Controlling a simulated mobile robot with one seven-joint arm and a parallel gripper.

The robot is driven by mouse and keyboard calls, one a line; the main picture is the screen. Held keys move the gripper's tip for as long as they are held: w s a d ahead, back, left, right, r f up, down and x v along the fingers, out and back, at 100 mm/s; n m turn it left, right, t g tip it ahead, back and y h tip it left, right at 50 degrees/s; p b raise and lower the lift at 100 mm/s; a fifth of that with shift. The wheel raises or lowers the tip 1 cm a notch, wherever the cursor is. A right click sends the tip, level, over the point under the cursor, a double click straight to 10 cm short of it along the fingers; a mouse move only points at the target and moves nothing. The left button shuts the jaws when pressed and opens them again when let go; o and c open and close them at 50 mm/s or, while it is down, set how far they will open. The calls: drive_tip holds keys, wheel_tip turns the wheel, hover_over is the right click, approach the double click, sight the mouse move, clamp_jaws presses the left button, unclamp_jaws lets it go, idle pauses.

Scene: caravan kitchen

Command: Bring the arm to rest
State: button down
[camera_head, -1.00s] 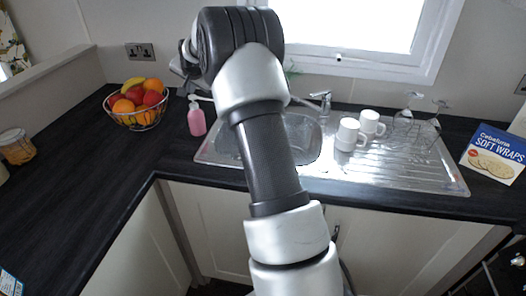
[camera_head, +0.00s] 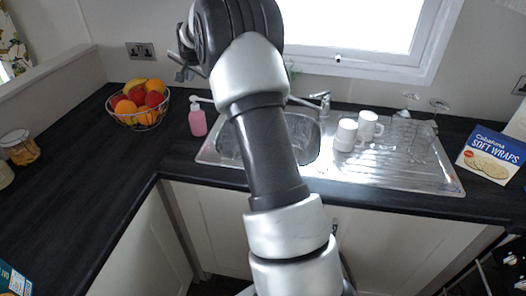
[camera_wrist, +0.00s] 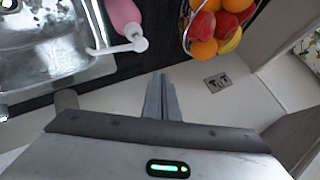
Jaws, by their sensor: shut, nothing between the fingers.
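My gripper (camera_wrist: 161,97) shows in the wrist view with its two fingers together and nothing between them. In the head view my gripper (camera_head: 184,66) is partly hidden behind my arm, at the upper middle, above the counter near the wall. My arm is raised and bent in front of the sink. The gripper is apart from the pink soap bottle (camera_head: 197,121), which stands below it on the counter; the bottle also shows in the wrist view (camera_wrist: 124,17).
A fruit basket (camera_head: 139,118) stands left of the bottle. The sink (camera_head: 300,140) lies behind my arm, with white mugs (camera_head: 346,135) and upturned glasses on the drainer (camera_head: 410,160). A soft wraps box (camera_head: 492,156) stands right. Jars (camera_head: 19,147) stand left. The left counter is mostly clear.

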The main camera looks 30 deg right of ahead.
drive_tip(key=shift+r, duration=0.1)
drive_tip(key=s+a+r+n+g+p, duration=0.1)
drive_tip(key=s+a+r+n, duration=0.1)
drive_tip(key=s+a+r, duration=0.45)
drive_tip(key=s+a+r+n+p, duration=0.1)
drive_tip(key=s+r+n, duration=0.15)
drive_tip(key=s, duration=0.75)
drive_tip(key=s+a+r+n+g+p, duration=0.1)
drive_tip(key=s+a+r, duration=0.35)
drive_tip(key=s, duration=0.35)
drive_tip(key=s+a+f+n, duration=0.2)
drive_tip(key=s, duration=1.1)
drive_tip(key=s+a+f+n+g+y+p, duration=0.1)
drive_tip(key=s+f+n, duration=0.1)
drive_tip(key=s, duration=1.1)
drive_tip(key=shift+s+a+n, duration=0.3)
drive_tip(key=shift+a+n, duration=0.1)
drive_tip(key=shift+n, duration=0.25)
